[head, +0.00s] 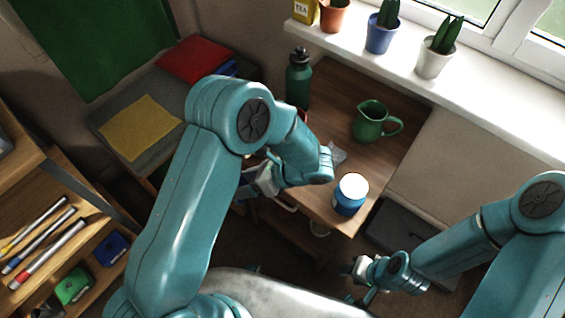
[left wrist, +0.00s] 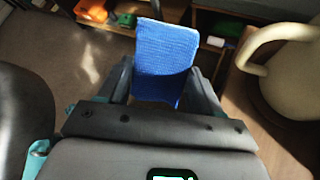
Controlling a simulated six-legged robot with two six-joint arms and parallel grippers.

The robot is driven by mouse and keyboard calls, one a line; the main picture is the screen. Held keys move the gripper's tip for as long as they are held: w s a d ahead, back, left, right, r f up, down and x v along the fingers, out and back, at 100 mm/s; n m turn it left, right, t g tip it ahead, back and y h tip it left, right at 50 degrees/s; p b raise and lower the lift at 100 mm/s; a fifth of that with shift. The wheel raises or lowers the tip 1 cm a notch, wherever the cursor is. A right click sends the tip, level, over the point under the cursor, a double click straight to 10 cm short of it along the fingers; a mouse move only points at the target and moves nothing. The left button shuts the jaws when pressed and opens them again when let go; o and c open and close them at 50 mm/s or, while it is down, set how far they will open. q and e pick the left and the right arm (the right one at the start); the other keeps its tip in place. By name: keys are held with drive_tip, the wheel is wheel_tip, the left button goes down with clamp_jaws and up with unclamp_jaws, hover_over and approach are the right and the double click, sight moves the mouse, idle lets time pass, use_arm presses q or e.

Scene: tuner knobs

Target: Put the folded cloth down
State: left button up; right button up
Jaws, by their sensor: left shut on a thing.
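The folded cloth (left wrist: 165,55) is blue and knitted-looking. In the left wrist view it stands up between the two fingers of my left gripper (left wrist: 163,88), which is shut on it. In the head view my left gripper (head: 262,182) is by the left edge of the wooden table, partly behind my own forearm. I cannot make out the blue cloth there. My right gripper (head: 362,278) hangs low at the lower right, apart from the table, and its jaw opening is too small to judge.
The wooden table (head: 340,88) holds a green bottle (head: 298,80), a green jug (head: 370,122) and a blue jar with a white lid (head: 350,195). A grey bench (head: 112,112) carries a yellow cloth (head: 140,128) and a red folded piece (head: 195,60). Shelves stand at the left.

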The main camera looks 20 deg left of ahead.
use_arm(q)
drive_tip(key=w+d+r+n+g+h+p, duration=0.3)
drive_tip(key=w+d+r+n+h+p, duration=0.15)
drive_tip(key=d+r+n+h, duration=0.5)
drive_tip(key=w+a+r+n+t+h+p, duration=0.1)
drive_tip(key=w+a+r+n+t+p, duration=0.1)
drive_tip(key=w+r+n+t, duration=0.3)
wheel_tip(320, 180, up, 5)
drive_tip(key=shift+w+f+n+t+h, duration=0.2)
drive_tip(key=shift+n+t+h, duration=0.2)
drive_tip(key=shift+n, duration=0.85)
drive_tip(key=shift+a, duration=0.1)
drive_tip(key=shift+f, duration=0.1)
